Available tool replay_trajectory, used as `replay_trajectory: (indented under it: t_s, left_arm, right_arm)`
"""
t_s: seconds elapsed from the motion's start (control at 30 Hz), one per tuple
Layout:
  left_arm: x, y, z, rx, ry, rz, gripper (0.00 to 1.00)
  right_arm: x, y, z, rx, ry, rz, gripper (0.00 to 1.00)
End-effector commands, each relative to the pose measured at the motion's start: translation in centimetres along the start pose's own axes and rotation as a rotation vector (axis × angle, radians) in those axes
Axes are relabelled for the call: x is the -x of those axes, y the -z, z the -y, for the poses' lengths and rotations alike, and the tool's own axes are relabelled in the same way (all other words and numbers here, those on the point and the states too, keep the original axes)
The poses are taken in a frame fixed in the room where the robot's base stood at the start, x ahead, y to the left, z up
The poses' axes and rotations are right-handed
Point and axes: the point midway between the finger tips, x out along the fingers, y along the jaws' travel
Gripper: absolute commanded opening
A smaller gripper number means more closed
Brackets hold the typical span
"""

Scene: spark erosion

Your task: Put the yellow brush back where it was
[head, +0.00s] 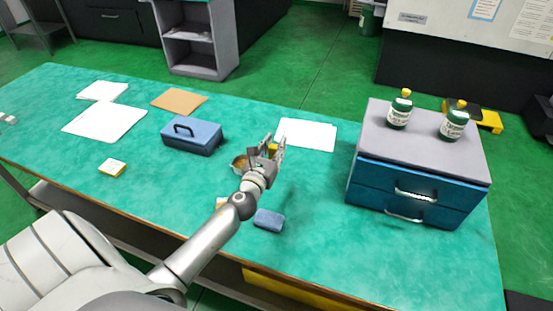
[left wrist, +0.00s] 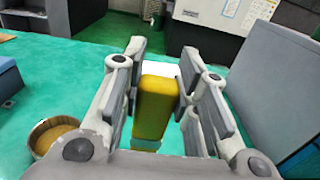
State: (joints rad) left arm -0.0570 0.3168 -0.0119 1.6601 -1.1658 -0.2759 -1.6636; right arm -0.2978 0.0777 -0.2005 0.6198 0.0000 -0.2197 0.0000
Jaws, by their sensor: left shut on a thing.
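My left gripper (head: 270,148) is above the green table (head: 330,240), in front of a white sheet. In the left wrist view, the yellow brush (left wrist: 155,105) stands upright between the two fingers of the left gripper (left wrist: 157,80), which is shut on it. A pale strip shows at the brush's lower end; I cannot tell whether it touches the table. In the head view only a small yellow part of the brush shows between the fingers. My right gripper is not in view.
A round bowl (head: 238,161) with brownish contents stands just left of the gripper. A blue block (head: 269,219) lies nearer. A blue toolbox (head: 192,137) is left; a drawer unit (head: 420,165) with two bottles is right. Papers lie at the back. Free table lies right of the blue block.

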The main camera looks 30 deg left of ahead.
Motion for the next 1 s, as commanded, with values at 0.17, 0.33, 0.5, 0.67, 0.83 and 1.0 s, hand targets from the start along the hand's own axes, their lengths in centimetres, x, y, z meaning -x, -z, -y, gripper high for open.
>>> replay_trajectory:
  t_s: [0.17,0.33,0.5,0.67,0.83,1.0]
  left_arm:
    - [-1.0,1.2,0.0,0.001,-0.001,0.002,0.05]
    - [-1.7,3.8,0.1,0.003,-0.001,-0.001,0.05]
    - [-1.7,5.0,0.1,0.002,0.000,0.001,0.05]
    - [-1.7,4.9,0.1,0.000,0.000,0.001,0.05]
    - [-1.7,5.1,0.1,0.000,0.000,0.001,0.05]
    - [-1.6,5.3,0.1,0.000,0.000,0.001,0.38]
  right_arm:
    - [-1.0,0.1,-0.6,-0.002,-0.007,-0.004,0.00]
    - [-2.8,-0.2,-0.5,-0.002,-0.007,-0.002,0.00]
    - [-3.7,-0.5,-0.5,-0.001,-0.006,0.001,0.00]
    - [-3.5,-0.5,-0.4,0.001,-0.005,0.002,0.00]
    - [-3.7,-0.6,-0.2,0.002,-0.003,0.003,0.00]
    - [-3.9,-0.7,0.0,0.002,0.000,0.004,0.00]
